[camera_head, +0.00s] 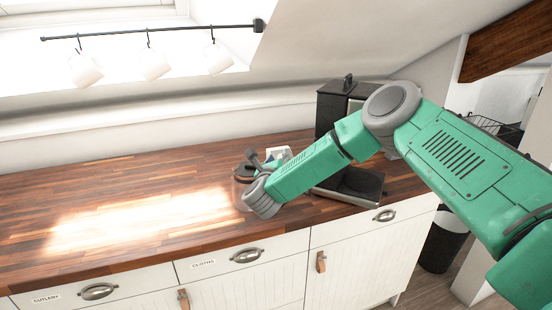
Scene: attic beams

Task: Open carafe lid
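A carafe (238,190) with a dark top and a glass-like body stands on the wooden counter, mostly hidden behind my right wrist. Its dark lid (243,172) shows just left of the wrist and looks down. My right arm comes in from the right, and its grey wrist is in front of the carafe. Small dark grey parts above the lid look like my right gripper (254,158). They are close to the lid, but I cannot tell if they touch it. The fingers are too small and covered to read. My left gripper is not in view.
A black coffee machine (332,108) with a tray (350,185) at its front stands right of the carafe, partly behind my arm. White mugs (154,64) hang from a rail (150,31). The counter (130,205) is clear to the left. A dark bin (441,245) stands on the floor at right.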

